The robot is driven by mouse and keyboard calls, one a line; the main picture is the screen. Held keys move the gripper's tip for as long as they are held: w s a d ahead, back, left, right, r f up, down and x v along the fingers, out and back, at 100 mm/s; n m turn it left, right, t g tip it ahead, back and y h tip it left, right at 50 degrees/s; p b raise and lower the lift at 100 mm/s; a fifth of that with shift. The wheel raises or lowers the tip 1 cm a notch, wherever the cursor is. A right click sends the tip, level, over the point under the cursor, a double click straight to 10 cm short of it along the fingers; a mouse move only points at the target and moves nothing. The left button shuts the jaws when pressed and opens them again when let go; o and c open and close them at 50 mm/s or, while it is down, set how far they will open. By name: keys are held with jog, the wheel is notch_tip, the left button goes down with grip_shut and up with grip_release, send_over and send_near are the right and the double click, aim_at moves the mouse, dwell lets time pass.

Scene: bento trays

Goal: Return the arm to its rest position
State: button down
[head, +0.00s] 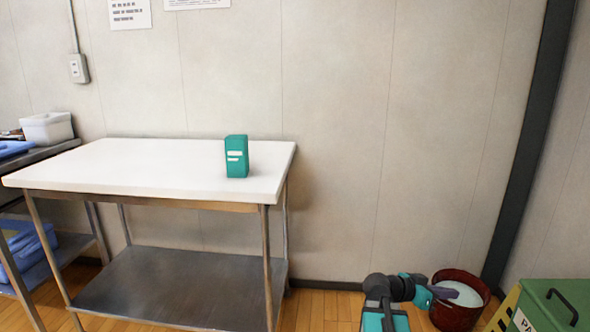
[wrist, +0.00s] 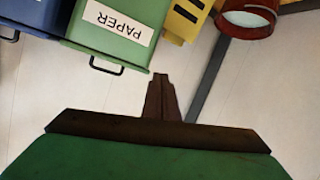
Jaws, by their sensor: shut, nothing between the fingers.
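My gripper (head: 447,292) shows in the head view at the lower right, at the end of my low, bent arm. It points right, in front of the opening of a red bucket in the picture; I cannot tell whether it is over or inside the bucket. In the wrist view my gripper (wrist: 160,80) has its dark fingers together, with nothing between them.
The red bucket (head: 449,318) also shows in the wrist view (wrist: 247,27). A green PAPER bin (head: 562,291) and a yellow object (head: 506,308) stand right of it. A teal carton (head: 237,158) stands on the white-topped table (head: 130,165).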

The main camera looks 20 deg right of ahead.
jog(key=w+a+f+n+y+p, duration=0.1)
jog(key=a+f+n+y+p, duration=0.15)
jog(key=a+p, duration=0.35)
jog(key=w+a+f+n+t+y+p, duration=0.15)
jog(key=a+f+p, duration=0.25)
jog(key=a, duration=0.4)
jog(key=w+a+f+n+y+p, duration=0.1)
jog(key=a+f+n+p, duration=0.1)
jog(key=a+f+p, duration=0.35)
jog(key=s+a+f+n+g+y+p, duration=0.1)
jog(key=s+a+f+n+y+p, duration=0.1)
jog(key=s+a, duration=0.4)
jog(key=s+a+f+n+g+y+p, duration=0.1)
jog(key=s+a+n+y+p, duration=0.3)
jog(key=a, duration=1.1)
jog(key=s+a+f+n+g+y+p, duration=0.2)
jog(key=s+a+n+p, duration=0.3)
jog(key=s+a, duration=0.3)
jog(key=a+f+y, duration=0.1)
jog(key=a, duration=0.1)
jog(key=shift+s+a+f+n, duration=0.25)
jog(key=shift+a+f+n, duration=0.05)
jog(key=shift+a+n, duration=0.1)
jog(key=shift+d, duration=0.1)
